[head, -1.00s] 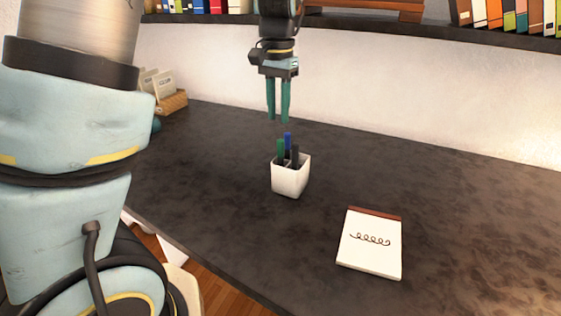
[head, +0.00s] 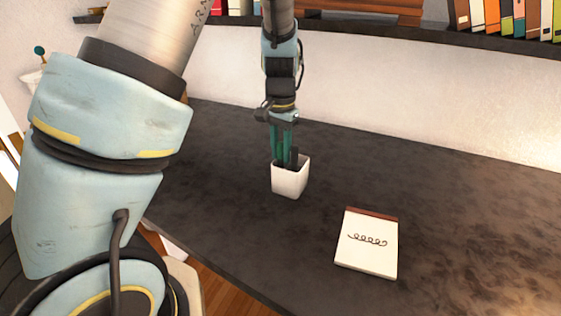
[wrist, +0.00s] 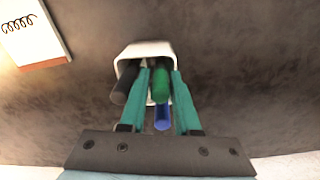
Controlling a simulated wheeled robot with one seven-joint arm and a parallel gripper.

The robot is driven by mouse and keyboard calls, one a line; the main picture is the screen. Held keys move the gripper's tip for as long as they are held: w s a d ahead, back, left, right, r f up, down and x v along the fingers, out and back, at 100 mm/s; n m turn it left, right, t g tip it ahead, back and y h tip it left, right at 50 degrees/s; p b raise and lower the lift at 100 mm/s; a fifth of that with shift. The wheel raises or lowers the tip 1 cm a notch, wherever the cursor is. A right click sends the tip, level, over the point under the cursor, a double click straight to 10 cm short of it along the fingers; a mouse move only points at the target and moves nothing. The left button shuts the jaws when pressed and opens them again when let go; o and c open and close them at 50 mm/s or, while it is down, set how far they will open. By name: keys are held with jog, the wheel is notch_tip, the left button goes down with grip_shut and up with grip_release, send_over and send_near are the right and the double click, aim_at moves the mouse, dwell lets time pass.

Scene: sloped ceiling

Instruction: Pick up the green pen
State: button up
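A white square pen cup (head: 289,181) stands upright on the dark desk. It also shows in the wrist view (wrist: 128,54). In the wrist view the green pen (wrist: 160,84) stands in the cup, between my two teal fingers. A blue pen (wrist: 162,117) shows below it there, and a black pen (wrist: 124,84) is to the left, outside the left finger. My gripper (head: 283,155) is down at the cup's mouth. Its fingers (wrist: 161,74) are apart, one on each side of the green pen, with gaps visible. In the head view the fingers hide most of the pens.
A notepad (head: 367,243) with a brown top strip lies on the desk (head: 460,200), right of the cup and nearer the front. Shelves with books (head: 510,18) run along the back wall. The desk right of the cup is otherwise clear.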

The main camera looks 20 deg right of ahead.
jog(key=shift+c, duration=0.4)
grip_shut()
notch_tip(320, 180, up, 9)
jog(key=shift+r+b, duration=0.1)
jog(key=shift+b, duration=0.8)
jog(key=shift+r, duration=0.4)
jog(key=shift+f, duration=0.1)
